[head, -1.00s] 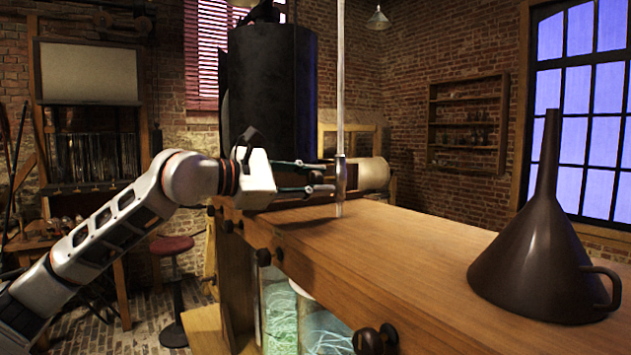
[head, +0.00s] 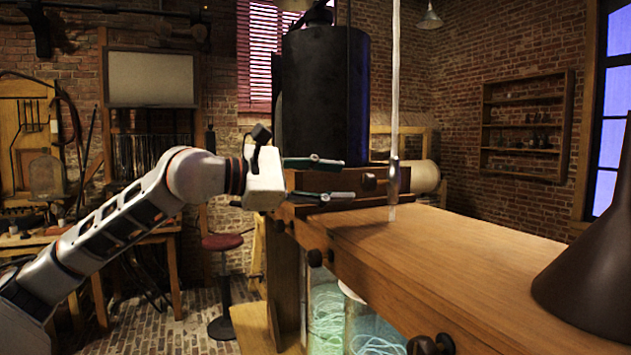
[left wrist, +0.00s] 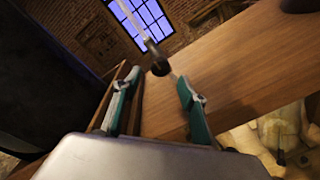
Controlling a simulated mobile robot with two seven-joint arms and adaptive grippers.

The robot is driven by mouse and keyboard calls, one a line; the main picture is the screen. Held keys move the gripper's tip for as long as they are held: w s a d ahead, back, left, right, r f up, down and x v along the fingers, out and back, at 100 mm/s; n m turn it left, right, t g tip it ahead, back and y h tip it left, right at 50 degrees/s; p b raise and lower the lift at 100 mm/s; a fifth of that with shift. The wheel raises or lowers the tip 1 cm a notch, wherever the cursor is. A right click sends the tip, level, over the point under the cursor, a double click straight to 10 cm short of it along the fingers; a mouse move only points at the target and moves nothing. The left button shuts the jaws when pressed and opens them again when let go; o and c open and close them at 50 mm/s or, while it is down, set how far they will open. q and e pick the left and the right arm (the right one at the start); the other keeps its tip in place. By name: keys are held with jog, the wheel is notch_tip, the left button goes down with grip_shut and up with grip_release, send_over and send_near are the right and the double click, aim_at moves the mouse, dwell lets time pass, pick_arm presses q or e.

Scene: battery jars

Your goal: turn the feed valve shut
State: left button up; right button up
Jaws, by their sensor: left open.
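The feed valve appears to be the metal fitting (head: 393,177) low on the upright glass tube, above the wooden bench top (head: 470,245). In the left wrist view a dark rounded end (left wrist: 158,62) on the tube lies beyond the fingertips, roughly in line with the gap between them. My left gripper (head: 346,179) is open, its green-padded fingers pointing right toward the fitting with a visible gap before it. Both fingers also show apart and empty in the left wrist view (left wrist: 157,80). The valve's handle position cannot be told. My right gripper is not in view.
A large black cylinder (head: 326,95) stands behind the gripper. A dark funnel (head: 598,265) stands on the bench at right. Glass jars (head: 326,318) stand below the bench, with dark knobs (head: 315,258) along its edge. The bench top between fitting and funnel is clear.

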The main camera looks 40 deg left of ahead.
pick_arm(q)
jog(key=shift+v, duration=2.05)
